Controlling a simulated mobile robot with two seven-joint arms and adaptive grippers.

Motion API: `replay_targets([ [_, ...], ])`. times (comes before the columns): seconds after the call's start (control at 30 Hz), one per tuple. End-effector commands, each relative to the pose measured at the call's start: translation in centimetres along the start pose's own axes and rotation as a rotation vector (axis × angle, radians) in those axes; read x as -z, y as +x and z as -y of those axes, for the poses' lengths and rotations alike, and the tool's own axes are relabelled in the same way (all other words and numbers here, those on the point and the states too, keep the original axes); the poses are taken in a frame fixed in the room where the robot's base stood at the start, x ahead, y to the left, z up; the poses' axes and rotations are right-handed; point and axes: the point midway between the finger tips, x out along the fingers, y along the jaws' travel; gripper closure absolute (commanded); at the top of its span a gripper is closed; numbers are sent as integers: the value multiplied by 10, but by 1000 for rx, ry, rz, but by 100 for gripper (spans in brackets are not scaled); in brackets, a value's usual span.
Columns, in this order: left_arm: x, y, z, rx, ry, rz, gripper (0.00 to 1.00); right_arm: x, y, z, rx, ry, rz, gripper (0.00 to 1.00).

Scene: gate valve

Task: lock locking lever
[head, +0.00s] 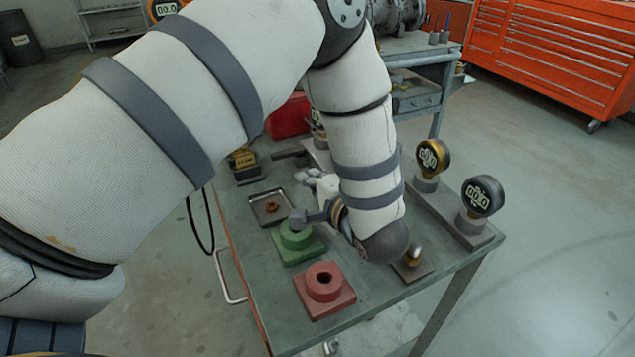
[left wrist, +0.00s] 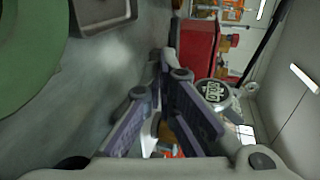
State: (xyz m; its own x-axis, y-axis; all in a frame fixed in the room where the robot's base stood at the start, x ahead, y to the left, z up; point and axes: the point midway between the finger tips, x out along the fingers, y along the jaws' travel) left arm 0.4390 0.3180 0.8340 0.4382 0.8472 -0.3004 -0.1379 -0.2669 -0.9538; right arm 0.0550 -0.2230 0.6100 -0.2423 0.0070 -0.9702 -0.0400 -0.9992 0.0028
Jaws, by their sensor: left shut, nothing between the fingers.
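No locking lever can be made out clearly. The green block also fills the left of the wrist view (left wrist: 25,50). My right gripper is not in view.
A red block (head: 325,283) with a hole stands at the bench's near end. A tray (head: 270,207) holds a small rusty part. Two round gauges (head: 433,158) (head: 482,196) stand on the right edge. A red box (head: 289,117) sits behind my arm.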

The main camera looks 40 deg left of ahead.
Motion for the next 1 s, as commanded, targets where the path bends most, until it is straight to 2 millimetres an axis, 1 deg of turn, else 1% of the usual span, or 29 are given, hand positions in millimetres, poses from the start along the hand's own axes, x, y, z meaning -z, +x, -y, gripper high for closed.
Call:
replay_targets([
  [0.03,-1,12,-2,-2,1,4,100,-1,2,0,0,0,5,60],
  [0.2,-1,48,0,0,0,3,100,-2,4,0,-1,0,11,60],
  [0.3,-1,62,7,1,-3,1,100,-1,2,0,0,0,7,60],
  [0.4,0,73,10,1,-2,0,100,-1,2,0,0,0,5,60],
  [0.53,0,79,12,0,-1,-1,100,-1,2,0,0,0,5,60],
  [0.87,0,80,12,0,0,-2,100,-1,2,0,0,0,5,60],
  [1.0,6,83,12,1,6,-15,100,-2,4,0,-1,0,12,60],
])
